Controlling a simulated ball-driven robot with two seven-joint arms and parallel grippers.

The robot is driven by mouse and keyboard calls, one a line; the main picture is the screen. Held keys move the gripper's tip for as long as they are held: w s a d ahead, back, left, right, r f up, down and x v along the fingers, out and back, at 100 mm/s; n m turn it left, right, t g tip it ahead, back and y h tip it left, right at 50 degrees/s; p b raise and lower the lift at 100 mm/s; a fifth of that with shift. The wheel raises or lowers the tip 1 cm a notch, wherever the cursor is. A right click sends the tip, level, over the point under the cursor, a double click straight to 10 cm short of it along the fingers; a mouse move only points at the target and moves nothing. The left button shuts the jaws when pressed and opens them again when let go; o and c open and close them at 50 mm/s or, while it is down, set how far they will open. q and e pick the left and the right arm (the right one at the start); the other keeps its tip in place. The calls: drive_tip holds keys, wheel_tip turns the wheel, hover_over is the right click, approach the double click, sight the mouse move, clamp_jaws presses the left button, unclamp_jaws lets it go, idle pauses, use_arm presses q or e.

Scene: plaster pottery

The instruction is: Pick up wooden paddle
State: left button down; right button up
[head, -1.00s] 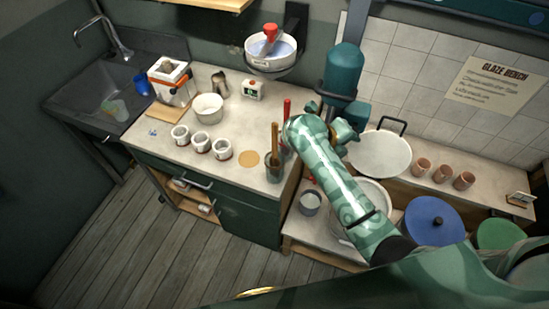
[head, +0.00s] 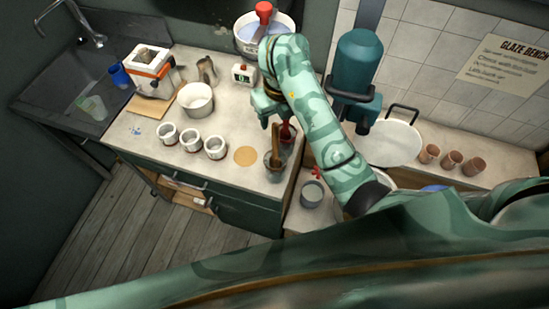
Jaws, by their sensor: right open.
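A wooden paddle (head: 275,147) with a brown handle stands upright in a grey tool pot (head: 275,172) at the right front of the counter. A red-handled tool (head: 285,130) stands beside it in or just behind the pot. My right gripper (head: 275,121) is open, with its fingers pointing down just above the pot, close to the tops of the handles. Whether a finger touches the paddle or the red tool I cannot tell. My left gripper is not in view.
Several white cups (head: 191,140), a white bowl (head: 196,100) and a round tan disc (head: 245,156) are on the counter (head: 225,120). A white bucket (head: 246,38) is behind the gripper. A teal cylinder (head: 357,62) and a white basin (head: 392,143) stand to the right.

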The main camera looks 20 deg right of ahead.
drive_tip(key=b, duration=0.1)
hover_over(275, 135)
drive_tip(key=f, duration=0.4)
drive_tip(key=shift+s+a+f, duration=0.15)
drive_tip(key=shift+s+f, duration=0.15)
drive_tip(key=shift+s, duration=0.1)
drive_tip(key=f, duration=0.1)
drive_tip(key=w+f, duration=0.1)
drive_tip(key=f, duration=0.1)
drive_tip(key=shift+w+d+f+b, duration=0.2)
drive_tip(key=shift+f+b, duration=0.05)
drive_tip(key=shift+b, duration=0.15)
drive_tip(key=f, duration=0.3)
drive_tip(key=shift+w+d+f, duration=0.15)
drive_tip(key=shift+w+f, duration=0.25)
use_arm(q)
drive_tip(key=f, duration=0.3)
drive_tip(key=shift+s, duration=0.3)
use_arm(e)
clamp_jaws()
